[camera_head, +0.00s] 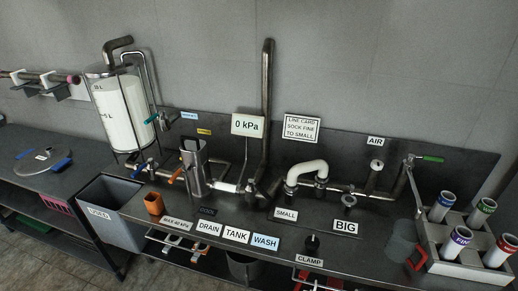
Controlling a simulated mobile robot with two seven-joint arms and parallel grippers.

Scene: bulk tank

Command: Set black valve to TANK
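A dark valve-like fitting (262,199) sits in the pipework at the middle of the bench, at the foot of a tall upright pipe. It is small and dark, and I cannot tell which way its handle points. On the bench's front edge below it are the labels DRAIN (209,228), TANK (236,235) and WASH (265,242), side by side from left to right. A black knob (312,243) stands further right, above the CLAMP label (309,261). Neither of my grippers is in view.
A clear tank (122,112) stands at the left, with blue- and orange-handled valves near it. A grey USED bin (108,213) is at the bench's left end. A rack (463,262) with several coloured-rim tubes is at the right. A gauge sign reads 0 kPa (247,126).

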